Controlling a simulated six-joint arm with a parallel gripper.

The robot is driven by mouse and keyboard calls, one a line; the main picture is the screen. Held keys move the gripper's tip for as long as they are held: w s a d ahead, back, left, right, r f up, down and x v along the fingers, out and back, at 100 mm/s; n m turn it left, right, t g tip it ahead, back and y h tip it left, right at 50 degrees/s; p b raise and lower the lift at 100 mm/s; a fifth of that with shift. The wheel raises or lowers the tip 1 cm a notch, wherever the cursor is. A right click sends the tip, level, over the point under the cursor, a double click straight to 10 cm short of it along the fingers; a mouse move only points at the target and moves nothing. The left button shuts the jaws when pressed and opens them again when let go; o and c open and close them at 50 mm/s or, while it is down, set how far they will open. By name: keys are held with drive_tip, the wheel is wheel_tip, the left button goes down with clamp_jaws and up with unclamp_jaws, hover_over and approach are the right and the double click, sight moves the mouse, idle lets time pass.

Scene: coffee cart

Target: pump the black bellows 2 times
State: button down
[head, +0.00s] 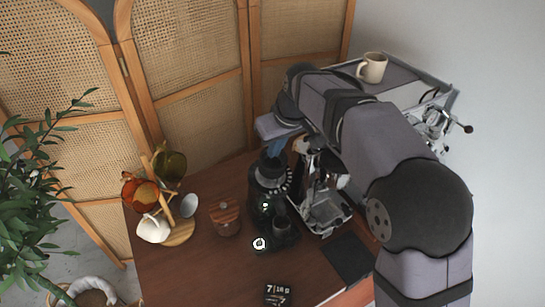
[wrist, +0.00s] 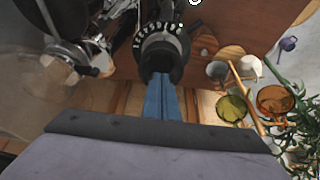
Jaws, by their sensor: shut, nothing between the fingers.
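The black bellows (head: 270,166) sits on top of the black coffee grinder (head: 265,207), which stands on the wooden cart top. In the wrist view, the bellows (wrist: 158,62) is a dark round piece just beyond my fingertips. My gripper (head: 272,151) has blue fingers and is directly above the bellows, pointing down. In the wrist view, the fingers (wrist: 162,80) are shut together with nothing between them. Their tips overlap the bellows' dark top in the picture. I cannot tell whether they touch it. My arm crosses in front of the espresso machine.
The espresso machine (head: 328,212) stands close at the right, with a beige cup (head: 372,67) on top. A wooden mug stand (head: 178,235) with cups and a wooden-lidded jar (head: 224,218) are at the left. Woven screens stand behind.

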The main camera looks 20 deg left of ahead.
sight(275, 160)
drive_tip(key=shift+b+x, duration=0.4)
drive_tip(key=shift+x, duration=0.4)
drive_tip(key=shift+s+d, duration=0.1)
drive_tip(key=shift+p+v, duration=1.05)
drive_tip(key=shift+v, duration=0.4)
drive_tip(key=shift+r, duration=0.1)
drive_tip(key=shift+r+p, duration=1.7)
drive_tip(key=shift+r, duration=0.3)
